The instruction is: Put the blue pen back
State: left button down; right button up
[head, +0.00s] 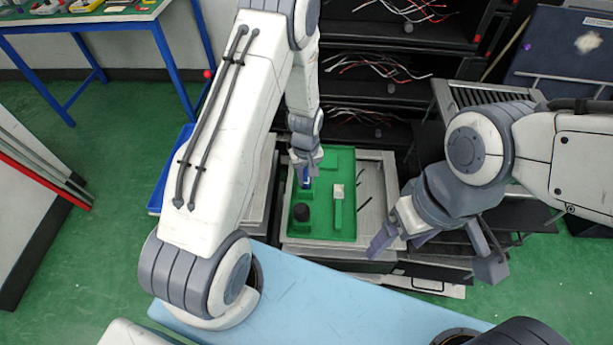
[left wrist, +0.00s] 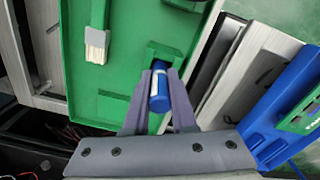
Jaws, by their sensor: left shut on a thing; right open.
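The blue pen (head: 307,182) is between the fingers of my left gripper (head: 305,168), over the upper left part of the green tray (head: 320,222). In the left wrist view the blue pen (left wrist: 160,92), with a pale stripe, is gripped by the left fingers (left wrist: 160,85). Its far end meets a raised green holder (left wrist: 172,52) with a dark opening; I cannot tell how deep it sits. My right gripper (head: 436,255) is open and empty, to the right of the tray.
The tray also holds a green-handled brush (head: 338,212) and a dark round object (head: 301,212). It lies in a grey drawer (head: 375,165). Black shelves with wires (head: 390,70) stand behind. A light blue surface (head: 320,300) is in front. A blue bin (head: 170,172) lies left.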

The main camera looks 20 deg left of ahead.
pick_arm(q)
jog(key=shift+f, duration=0.15)
jog(key=c, duration=0.7)
grip_release()
jog(key=shift+c, duration=0.2)
